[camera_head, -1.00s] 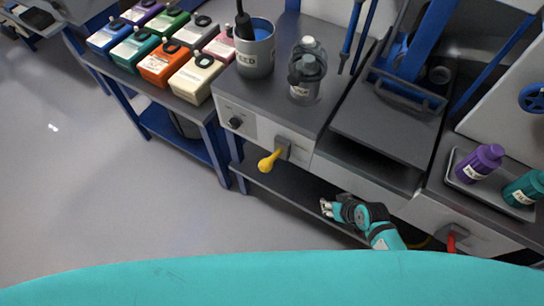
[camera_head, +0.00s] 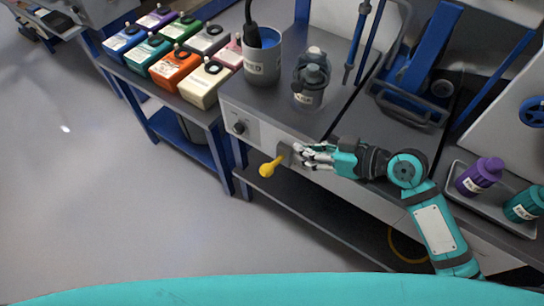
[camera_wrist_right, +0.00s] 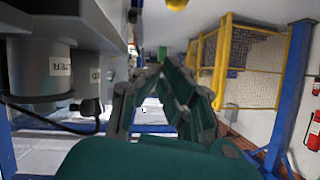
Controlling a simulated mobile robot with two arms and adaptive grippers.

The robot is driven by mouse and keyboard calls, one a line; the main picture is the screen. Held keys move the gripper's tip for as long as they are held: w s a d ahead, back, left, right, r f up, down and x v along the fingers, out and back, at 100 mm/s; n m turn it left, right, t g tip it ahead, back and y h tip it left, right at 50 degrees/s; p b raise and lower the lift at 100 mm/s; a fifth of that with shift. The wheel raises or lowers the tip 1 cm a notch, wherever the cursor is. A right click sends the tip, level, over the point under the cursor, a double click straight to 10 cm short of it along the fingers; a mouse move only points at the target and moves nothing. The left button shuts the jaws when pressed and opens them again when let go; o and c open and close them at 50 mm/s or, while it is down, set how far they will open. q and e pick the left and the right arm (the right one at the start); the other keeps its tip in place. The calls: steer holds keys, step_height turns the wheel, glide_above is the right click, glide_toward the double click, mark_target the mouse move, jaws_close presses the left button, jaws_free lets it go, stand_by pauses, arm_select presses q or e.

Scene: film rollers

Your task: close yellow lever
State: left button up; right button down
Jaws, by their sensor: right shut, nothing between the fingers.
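The yellow lever (camera_head: 270,167) sticks out to the lower left from a grey mount on the front of the grey bench unit. My right gripper (camera_head: 303,154) is shut and empty, just right of the lever and its mount. The lever's yellow end looks free of the fingers in the head view. In the right wrist view the fingers (camera_wrist_right: 158,72) converge with nothing between them. A yellow rounded piece (camera_wrist_right: 176,4), probably the lever's end, shows above them at the top edge. My left gripper is not in view.
A control knob (camera_head: 239,128) sits left of the lever on the same front panel. Coloured containers fill the left side table. Open floor (camera_head: 130,220) lies in front.

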steer(key=p, duration=0.1)
glide_above(271, 167)
steer(key=w, duration=0.1)
steer(key=f, duration=0.3)
steer(key=shift+w+d+f, duration=0.15)
steer(key=shift+d+f, duration=0.15)
steer(key=shift+d, duration=0.05)
steer(key=f, duration=0.3)
steer(key=shift+s+a+f, duration=0.2)
steer(key=shift+a, duration=0.05)
steer(key=shift+s+f, duration=0.15)
steer(key=shift+f, duration=0.4)
steer(key=shift+s+f, duration=0.1)
steer(key=shift+s+a+f, duration=0.1)
steer(key=shift+s+f, duration=0.05)
